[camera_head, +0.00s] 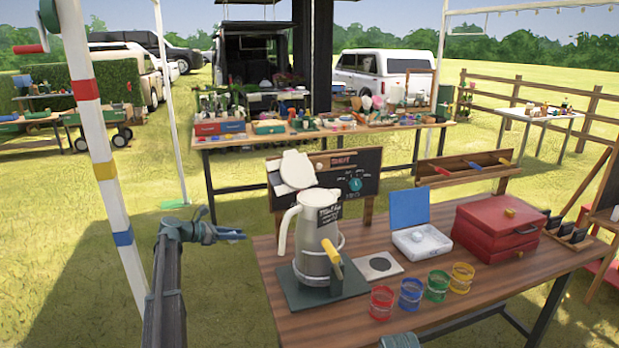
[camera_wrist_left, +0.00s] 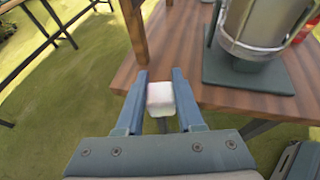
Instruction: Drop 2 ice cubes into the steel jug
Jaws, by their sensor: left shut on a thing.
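The steel jug (camera_head: 313,245) stands upright on a dark green base (camera_head: 322,292) at the left of the wooden table. Its pale lid (camera_head: 297,170) is raised, and the inside of the jug is hidden. The jug's lower part also shows in the left wrist view (camera_wrist_left: 262,25). My left gripper (camera_head: 230,235) is left of the jug, apart from it and beyond the table's left edge. It is shut on a whitish ice cube (camera_wrist_left: 160,98) between its fingertips. A white box (camera_head: 421,242) with an open blue lid holds something pale. My right gripper's fingers are not visible.
Several coloured glasses (camera_head: 411,293) stand along the table's front. A red chest (camera_head: 497,228) stands at the right. A chalkboard (camera_head: 355,184) stands behind the jug, with a wooden rack (camera_head: 468,168) further right. A white striped pole (camera_head: 103,172) rises left of my left arm.

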